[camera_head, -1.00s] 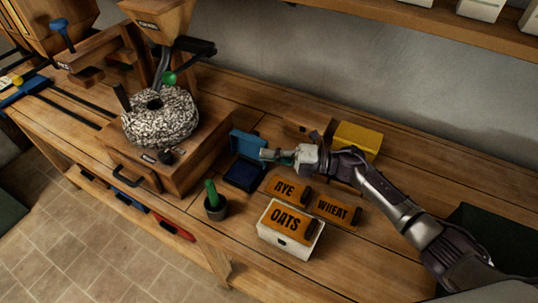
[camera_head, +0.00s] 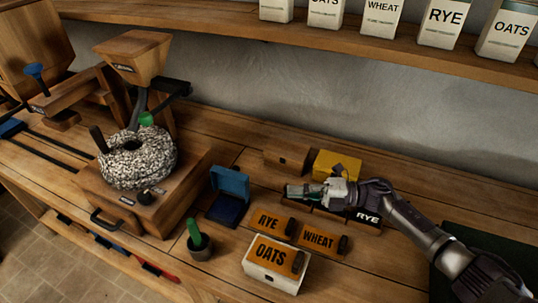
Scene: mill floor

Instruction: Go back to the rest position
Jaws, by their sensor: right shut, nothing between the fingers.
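My right gripper (camera_head: 303,191) is in the head view, with its arm coming in from the right. It is shut and empty, above the bench just in front of a yellow box (camera_head: 338,165). A dark slot or block labelled RYE (camera_head: 367,217) shows partly under my right arm. The blue open-lidded box (camera_head: 229,195) stands to the left of the gripper, apart from it. My left gripper is not in view.
A stone mill (camera_head: 138,160) with a wooden hopper stands at left. A RYE plate (camera_head: 270,222), a WHEAT plate (camera_head: 319,239) and a white OATS box (camera_head: 275,276) lie before the gripper. Labelled bags line the shelf (camera_head: 350,50).

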